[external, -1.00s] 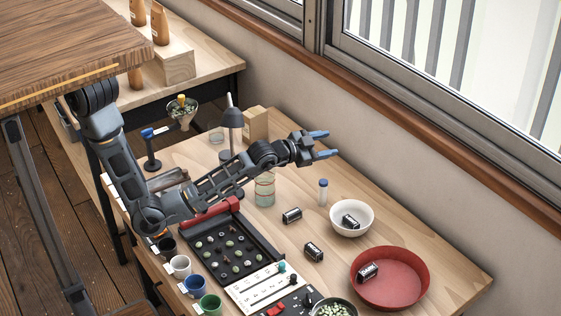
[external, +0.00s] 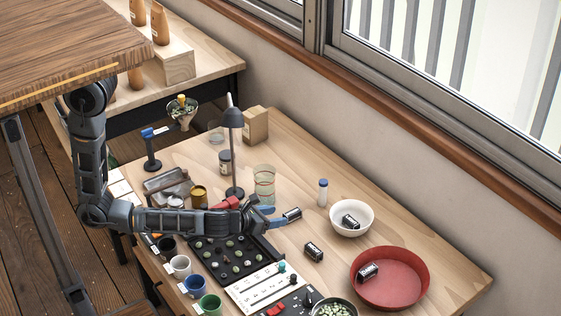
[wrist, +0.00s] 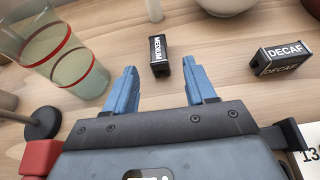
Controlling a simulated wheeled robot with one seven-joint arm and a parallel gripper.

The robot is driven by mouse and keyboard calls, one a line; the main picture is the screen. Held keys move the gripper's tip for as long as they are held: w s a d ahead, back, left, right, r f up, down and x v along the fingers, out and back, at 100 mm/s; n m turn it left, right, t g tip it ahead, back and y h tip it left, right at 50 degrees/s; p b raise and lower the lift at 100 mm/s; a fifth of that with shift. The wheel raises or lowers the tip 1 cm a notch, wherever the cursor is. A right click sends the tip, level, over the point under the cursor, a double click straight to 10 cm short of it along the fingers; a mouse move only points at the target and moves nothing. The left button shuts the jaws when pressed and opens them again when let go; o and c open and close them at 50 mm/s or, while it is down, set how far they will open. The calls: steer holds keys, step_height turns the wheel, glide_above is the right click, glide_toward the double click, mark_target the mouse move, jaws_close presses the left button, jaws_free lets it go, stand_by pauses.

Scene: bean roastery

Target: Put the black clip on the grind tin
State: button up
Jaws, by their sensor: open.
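Several black label clips are in view. One reading MEDIUM (external: 292,214) lies on the table just ahead of my gripper (external: 277,217). In the wrist view the MEDIUM clip (wrist: 159,55) is centred just beyond the two blue fingertips, not held. My gripper is open and empty, low over the table. A second clip, reading DECAF (wrist: 281,58), lies to the right. Another clip (external: 351,221) is in the white bowl and another (external: 368,271) in the red bowl. A yellowish tin (external: 199,198) and a dark lidded jar (external: 225,162) stand behind my arm; I cannot tell which is the grind tin.
A ringed glass (external: 264,180) stands close behind my gripper; a lamp (external: 233,120) is beside it. A black bean tray (external: 265,246) lies in front. Table between is clear.

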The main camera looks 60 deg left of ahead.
mark_target(292, 212)
steer(key=shift+f+x, duration=0.2)
steer(key=shift+x, duration=3.4)
steer(key=shift+s+a, duration=0.1)
steer(key=shift+c, duration=0.4)
jaws_close()
steer(key=shift+r, duration=0.45)
steer(key=r, duration=0.2)
steer(key=r+p, duration=0.1)
steer(key=shift+s+d+r, duration=0.15)
steer(key=shift+d+r, duration=0.05)
steer(key=shift+r, duration=0.2)
steer(key=s+d+r, duration=0.6)
steer(key=s+d, duration=0.1)
steer(key=d, duration=0.1)
steer(key=shift+s+r, duration=0.2)
steer(key=shift+s, duration=0.15)
